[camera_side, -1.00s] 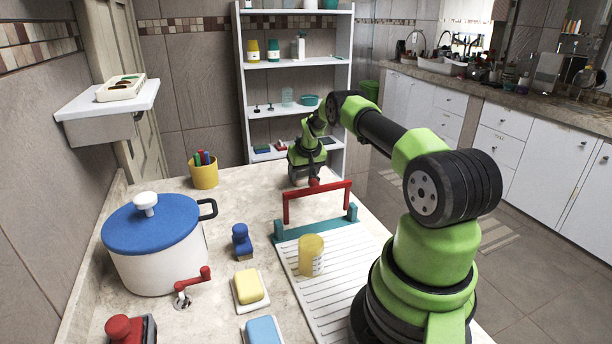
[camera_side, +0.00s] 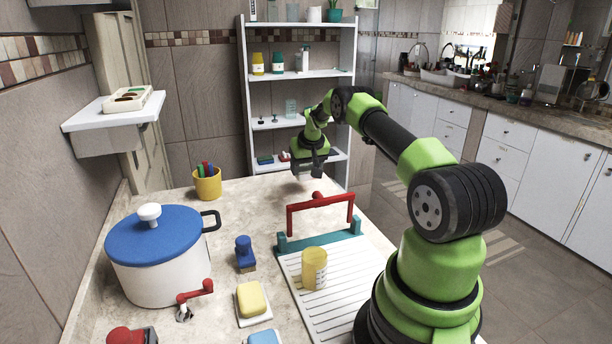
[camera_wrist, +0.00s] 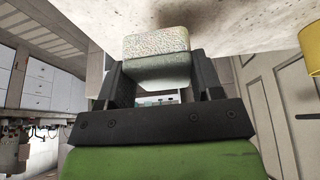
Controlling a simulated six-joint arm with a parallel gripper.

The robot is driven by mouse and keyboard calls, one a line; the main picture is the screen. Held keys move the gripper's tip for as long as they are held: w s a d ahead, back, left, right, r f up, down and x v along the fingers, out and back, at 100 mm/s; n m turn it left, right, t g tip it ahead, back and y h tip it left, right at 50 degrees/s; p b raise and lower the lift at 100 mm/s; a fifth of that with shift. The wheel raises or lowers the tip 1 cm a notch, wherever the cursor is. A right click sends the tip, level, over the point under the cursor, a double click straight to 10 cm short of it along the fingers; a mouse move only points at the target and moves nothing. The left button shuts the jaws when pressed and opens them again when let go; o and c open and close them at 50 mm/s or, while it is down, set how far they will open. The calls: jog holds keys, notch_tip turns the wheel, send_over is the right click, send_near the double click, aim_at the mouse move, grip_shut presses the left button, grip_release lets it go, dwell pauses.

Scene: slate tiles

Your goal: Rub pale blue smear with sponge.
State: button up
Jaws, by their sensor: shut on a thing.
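My gripper (camera_side: 303,172) is shut on a pale, speckled sponge (camera_wrist: 157,48), which sits between the two fingers in the wrist view. In the side view the sponge (camera_side: 304,178) shows as a small whitish piece beneath the fingers, near the far end of the pale stone counter (camera_side: 255,205). In the wrist view a dark shadow lies on the counter close to the sponge. I cannot tell whether the sponge touches the counter. I cannot make out the pale blue smear in either view.
A red handle (camera_side: 320,201) on a teal bar and a white ribbed board (camera_side: 330,300) with a yellow cup (camera_side: 314,268) stand nearer. A yellow pen cup (camera_side: 207,186), blue-lidded pot (camera_side: 158,265), blue-handled brush (camera_side: 245,253) and yellow block (camera_side: 251,299) are left.

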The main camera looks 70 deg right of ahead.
jog(key=shift+r, duration=0.45)
jog(key=shift+r, duration=0.1)
jog(key=shift+r, duration=1.45)
jog(key=shift+a, duration=0.1)
